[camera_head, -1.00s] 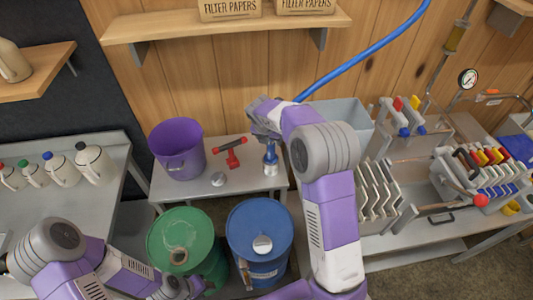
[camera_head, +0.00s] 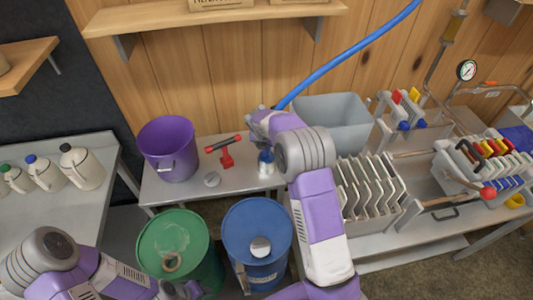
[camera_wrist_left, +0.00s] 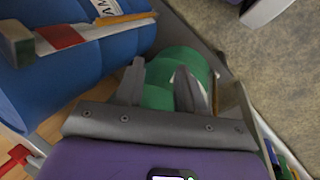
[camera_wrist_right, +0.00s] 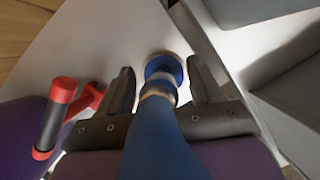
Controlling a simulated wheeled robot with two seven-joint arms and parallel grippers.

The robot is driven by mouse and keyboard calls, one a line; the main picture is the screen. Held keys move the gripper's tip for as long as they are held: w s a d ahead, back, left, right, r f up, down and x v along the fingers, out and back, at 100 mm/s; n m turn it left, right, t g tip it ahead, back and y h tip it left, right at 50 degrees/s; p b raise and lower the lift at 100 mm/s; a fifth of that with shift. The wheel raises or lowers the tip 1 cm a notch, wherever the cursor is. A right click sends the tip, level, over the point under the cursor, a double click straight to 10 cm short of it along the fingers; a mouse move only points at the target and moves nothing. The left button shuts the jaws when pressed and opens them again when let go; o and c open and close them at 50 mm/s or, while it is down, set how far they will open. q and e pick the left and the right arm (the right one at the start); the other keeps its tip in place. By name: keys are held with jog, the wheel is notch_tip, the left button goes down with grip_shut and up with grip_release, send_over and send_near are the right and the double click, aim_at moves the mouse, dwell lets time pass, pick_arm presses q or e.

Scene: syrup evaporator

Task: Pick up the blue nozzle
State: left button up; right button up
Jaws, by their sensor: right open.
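The blue nozzle (camera_head: 266,157) stands about upright on the small grey table, with a pale metal base. In the right wrist view the blue nozzle (camera_wrist_right: 163,68) lies between the two fingers, with a blue length of it running down toward the palm. My right gripper (camera_head: 262,138) is over the nozzle from above. Its fingers (camera_wrist_right: 158,92) are apart on either side of the nozzle, with a gap showing on each side. My left gripper (camera_wrist_left: 160,88) is open and empty above the green drum, far from the nozzle.
Green (camera_head: 175,240) and blue (camera_head: 257,235) drums stand in front. A grey bin (camera_head: 333,118) stands right.

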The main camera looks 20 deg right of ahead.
jog(key=shift+r, duration=0.1)
grip_shut()
dwell(0.3)
notch_tip(320, 180, up, 10)
jog(key=p, duration=0.2)
jog(key=shift+p, duration=0.3)
